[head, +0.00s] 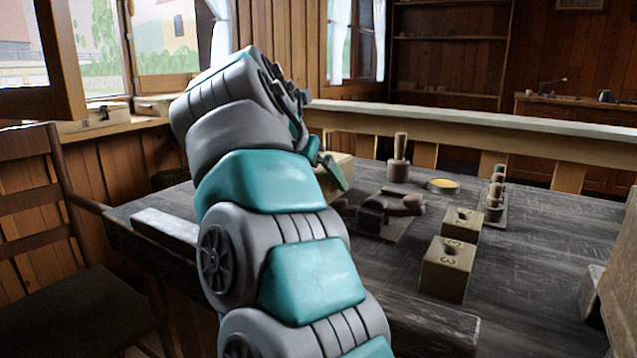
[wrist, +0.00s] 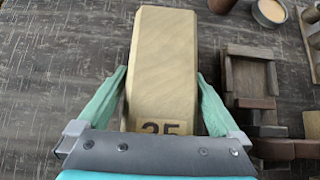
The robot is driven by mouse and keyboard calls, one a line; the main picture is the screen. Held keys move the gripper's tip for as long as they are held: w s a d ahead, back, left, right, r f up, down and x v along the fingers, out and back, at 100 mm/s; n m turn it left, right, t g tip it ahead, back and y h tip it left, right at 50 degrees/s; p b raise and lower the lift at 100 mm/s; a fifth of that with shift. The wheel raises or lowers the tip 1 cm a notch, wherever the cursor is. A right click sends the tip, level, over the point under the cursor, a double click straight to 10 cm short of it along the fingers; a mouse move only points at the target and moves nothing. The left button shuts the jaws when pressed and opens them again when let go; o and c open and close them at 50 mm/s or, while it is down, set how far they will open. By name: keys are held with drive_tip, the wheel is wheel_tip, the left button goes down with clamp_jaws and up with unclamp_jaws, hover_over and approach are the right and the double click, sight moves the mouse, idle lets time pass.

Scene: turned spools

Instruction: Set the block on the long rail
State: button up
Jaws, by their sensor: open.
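A pale wooden block (wrist: 163,60) with dark digits on its near end lies lengthwise between the fingers of my gripper (wrist: 161,75) in the wrist view. The green fingers are apart, one on each side of the block, with a narrow gap showing on both sides. In the head view, the block (head: 340,168) is mostly hidden behind my gripper (head: 333,172) at the table's left rear. A long pale wooden rail (head: 470,128) runs behind the table in the head view; I cannot tell if it is the task's rail.
Two numbered blocks with holes (head: 447,268) stand on the dark table (head: 540,265). A turned piece with a handle (head: 398,170), a round dish (head: 443,186) and a rack of spools (head: 494,205) stand behind. A dark wooden tray (wrist: 250,52) lies right of the block.

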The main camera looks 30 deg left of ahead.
clamp_jaws()
idle(0.8)
drive_tip(key=shift+r, duration=0.2)
wheel_tip(320, 180, up, 8)
drive_tip(key=p, duration=0.6)
drive_tip(key=shift+r+p, duration=0.2)
drive_tip(key=shift+p, duration=0.1)
drive_tip(key=shift+r+p, duration=0.35)
drive_tip(key=shift+r, duration=0.15)
drive_tip(key=shift+s+r, duration=0.1)
